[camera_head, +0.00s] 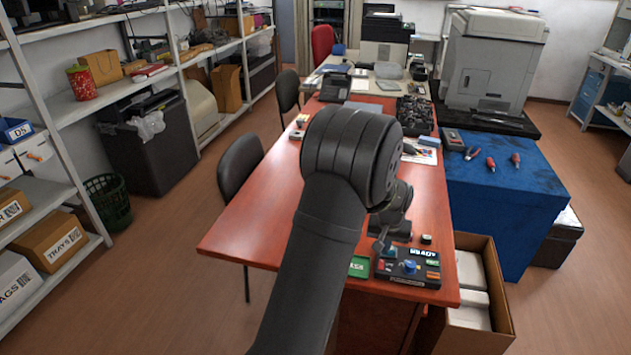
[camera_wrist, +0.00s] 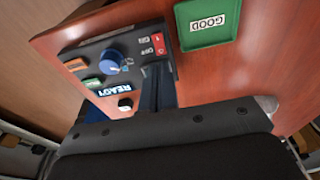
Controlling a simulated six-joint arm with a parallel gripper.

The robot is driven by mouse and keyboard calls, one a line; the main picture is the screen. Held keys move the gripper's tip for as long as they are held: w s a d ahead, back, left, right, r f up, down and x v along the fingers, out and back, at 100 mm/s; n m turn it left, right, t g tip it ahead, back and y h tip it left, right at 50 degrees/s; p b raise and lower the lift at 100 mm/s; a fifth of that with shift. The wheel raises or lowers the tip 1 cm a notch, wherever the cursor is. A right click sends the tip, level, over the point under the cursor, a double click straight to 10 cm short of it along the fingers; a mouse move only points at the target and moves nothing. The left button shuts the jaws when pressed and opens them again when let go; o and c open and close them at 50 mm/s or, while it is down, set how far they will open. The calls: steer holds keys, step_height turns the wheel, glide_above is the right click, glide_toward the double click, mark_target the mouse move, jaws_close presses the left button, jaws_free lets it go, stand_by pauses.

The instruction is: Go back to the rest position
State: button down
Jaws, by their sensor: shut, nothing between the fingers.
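My gripper (camera_head: 380,244) is shut and empty, pointing down at the near right end of the red-brown desk (camera_head: 260,235). It is beside a black control panel (camera_head: 422,279). In the wrist view, the dark fingers (camera_wrist: 155,85) are together at the panel's edge by a red switch (camera_wrist: 158,44). I cannot tell whether they touch it. The panel also has a blue knob (camera_wrist: 110,60) and a READY label (camera_wrist: 113,88). A green tray marked GOOD (camera_wrist: 207,38) lies beside the panel. My arm hides the middle of the desk in the head view.
An open cardboard box (camera_head: 498,290) with white boxes stands right of the desk. A blue-covered table (camera_head: 500,200) holds tools, and a large grey printer (camera_head: 492,60) stands behind it. A dark chair (camera_head: 240,165) is at the left. The desk's front left is clear.

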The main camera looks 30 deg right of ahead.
step_height(320, 180, down, 6)
stand_by(0.4)
steer(key=shift+r, duration=0.2)
steer(key=shift+r, duration=3.85)
step_height(320, 180, up, 15)
steer(key=g+h, duration=0.2)
steer(key=h, duration=0.1)
glide_above(381, 265)
steer(key=w+d, duration=0.5)
steer(key=d, duration=0.4)
steer(key=shift+w+r, duration=0.2)
steer(key=shift+r, duration=0.7)
